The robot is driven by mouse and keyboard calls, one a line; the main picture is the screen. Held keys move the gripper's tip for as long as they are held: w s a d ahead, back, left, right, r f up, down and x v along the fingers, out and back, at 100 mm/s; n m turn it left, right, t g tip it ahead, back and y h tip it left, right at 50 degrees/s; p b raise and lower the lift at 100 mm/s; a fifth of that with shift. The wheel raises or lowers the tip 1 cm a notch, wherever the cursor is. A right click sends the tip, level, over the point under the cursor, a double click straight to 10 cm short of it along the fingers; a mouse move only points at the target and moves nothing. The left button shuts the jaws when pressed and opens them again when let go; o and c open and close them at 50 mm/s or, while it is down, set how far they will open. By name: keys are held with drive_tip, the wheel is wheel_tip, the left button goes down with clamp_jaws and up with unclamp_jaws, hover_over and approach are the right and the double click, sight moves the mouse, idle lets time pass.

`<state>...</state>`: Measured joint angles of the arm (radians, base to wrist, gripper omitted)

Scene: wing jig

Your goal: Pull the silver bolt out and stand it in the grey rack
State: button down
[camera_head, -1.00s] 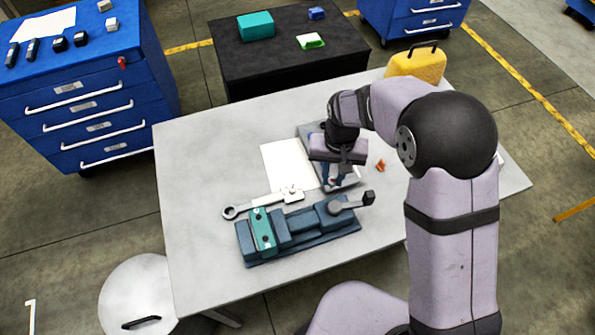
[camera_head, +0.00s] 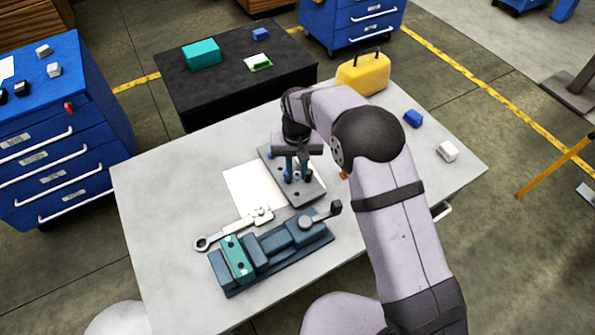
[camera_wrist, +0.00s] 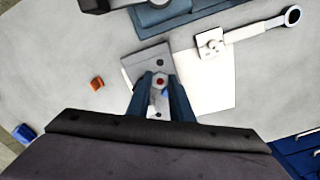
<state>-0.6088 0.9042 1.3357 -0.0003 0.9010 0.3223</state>
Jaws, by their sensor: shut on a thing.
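My gripper (camera_head: 297,176) points down over the grey rack (camera_head: 312,191), a flat dark grey plate with holes. In the wrist view its blue fingers (camera_wrist: 160,79) are shut on the silver bolt (camera_wrist: 161,83), whose hex head shows a red dot. The rack (camera_wrist: 139,63) lies below and around the fingertips. The bolt's shank is mostly hidden, so I cannot tell whether its tip is in a hole or above one. The teal fixture (camera_head: 238,257) with a green plate lies at the table's front left.
A silver wrench-like part (camera_head: 228,229) lies between the fixture and a white sheet (camera_head: 248,186). A small orange piece (camera_wrist: 97,83) lies beside the rack. A yellow case (camera_head: 362,73), a blue block (camera_head: 413,118) and a white block (camera_head: 447,151) are towards the back and right of the table.

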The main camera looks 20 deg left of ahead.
drive_tip(key=shift+f+b, duration=2.1)
drive_tip(key=shift+f, duration=1.05)
drive_tip(key=shift+f, duration=0.25)
drive_tip(key=shift+f+b, duration=0.75)
drive_tip(key=shift+f, duration=0.25)
drive_tip(key=c, duration=1.5)
unclamp_jaws()
drive_tip(key=shift+r, duration=0.1)
drive_tip(key=shift+r+b, duration=1.25)
drive_tip(key=shift+r, duration=2.35)
